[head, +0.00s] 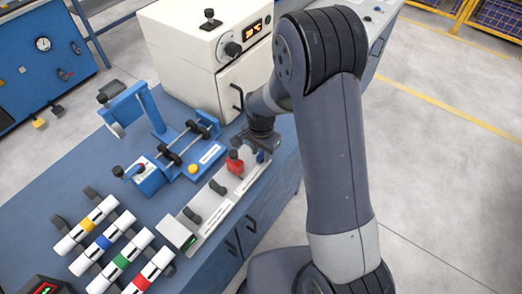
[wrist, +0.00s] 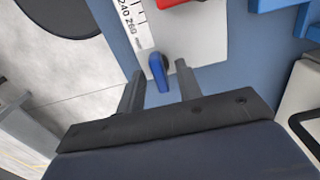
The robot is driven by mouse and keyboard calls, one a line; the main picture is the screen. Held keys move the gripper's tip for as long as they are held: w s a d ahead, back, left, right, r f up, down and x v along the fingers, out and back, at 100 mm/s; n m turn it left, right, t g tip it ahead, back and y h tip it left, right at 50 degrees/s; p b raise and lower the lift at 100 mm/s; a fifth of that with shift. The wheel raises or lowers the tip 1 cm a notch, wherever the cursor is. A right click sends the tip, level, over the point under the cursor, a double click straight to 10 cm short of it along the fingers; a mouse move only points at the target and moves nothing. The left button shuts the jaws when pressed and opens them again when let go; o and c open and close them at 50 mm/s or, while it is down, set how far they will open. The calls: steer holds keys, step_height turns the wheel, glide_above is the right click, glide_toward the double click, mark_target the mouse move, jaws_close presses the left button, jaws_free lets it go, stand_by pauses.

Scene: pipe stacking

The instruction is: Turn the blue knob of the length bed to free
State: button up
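The blue knob (wrist: 158,72) sits on the grey plate of the length bed (wrist: 208,43), close to the end of its printed scale. In the head view the knob (head: 260,157) shows as a small blue spot just below my gripper (head: 262,140). In the wrist view my gripper (wrist: 157,82) is open, with one finger on each side of the knob. A gap shows between the knob and each finger. A red block with a dark top (head: 235,163) stands on the length bed (head: 207,227), to the left of the knob.
A white oven-like box (head: 205,60) with a display stands behind. A blue fixture with rollers (head: 180,150) is left of the bed. Several colour-banded pipes (head: 120,262) lie on racks at the front left. Floor at right is clear.

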jaws_close()
stand_by(0.5)
steer(key=n+b, duration=0.2)
steer(key=n, duration=0.2)
steer(key=shift+f+n+b, duration=0.1)
steer(key=shift+n+b, duration=0.2)
steer(key=n+b, duration=0.1)
steer(key=n, duration=0.3)
steer(key=shift+b, duration=0.35)
steer(key=n+b, duration=0.1)
steer(key=n, duration=0.4)
steer(key=shift+n+b, duration=0.5)
steer(key=shift+n, duration=1.7)
